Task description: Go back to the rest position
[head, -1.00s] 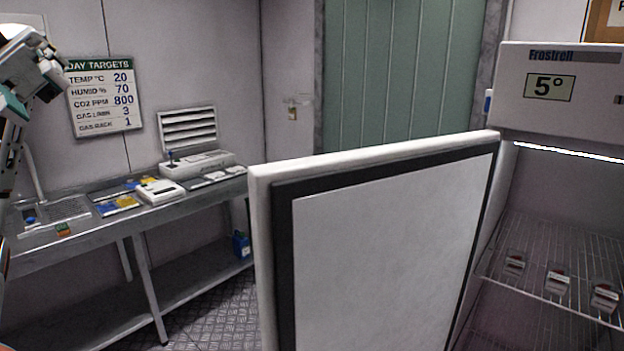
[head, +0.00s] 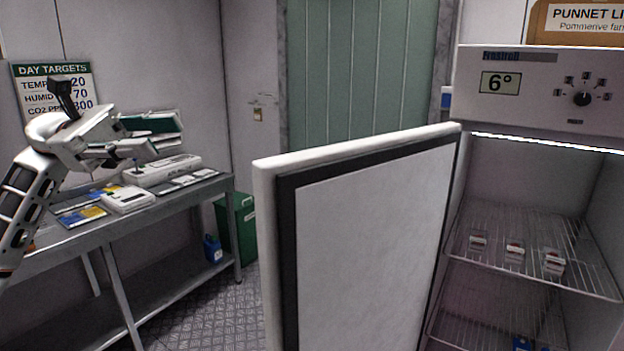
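My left gripper (head: 168,134) is raised at the left of the head view, in front of the wall and above the far part of the metal bench. Its fingers point right and look apart, with nothing visible between them. My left arm (head: 28,195) comes in from the left edge. My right gripper is not in view.
A fridge door (head: 370,240) stands open in front of me, left of the fridge (head: 540,90), whose display reads 6°. Small punnets sit on its wire shelf (head: 500,222). The metal bench (head: 165,208) holds devices and cards. A green bin (head: 236,228) stands beyond it.

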